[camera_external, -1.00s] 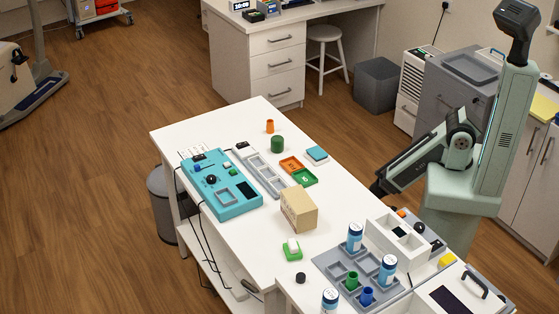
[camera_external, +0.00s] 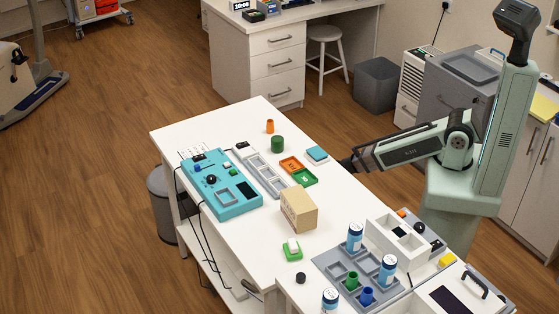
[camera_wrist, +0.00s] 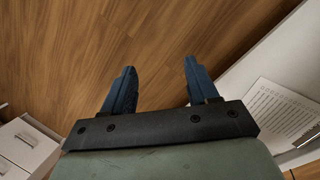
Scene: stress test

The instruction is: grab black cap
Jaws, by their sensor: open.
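A small black cap (camera_external: 300,277) sits on the white table near its front edge, left of the grey tray and in front of the green block. It is not seen in the wrist view. My gripper (camera_external: 345,163) is at the table's right edge, beyond the cardboard box and well apart from the cap. In the wrist view my gripper (camera_wrist: 155,82) has two blue fingers spread apart with nothing between them. Below them is wooden floor.
A cardboard box (camera_external: 299,209) stands mid-table between my gripper and the cap. A green block (camera_external: 292,249) is behind the cap. A grey tray (camera_external: 333,263) with white-and-blue bottles (camera_external: 355,236) is to its right. A teal panel (camera_external: 221,184) is at left.

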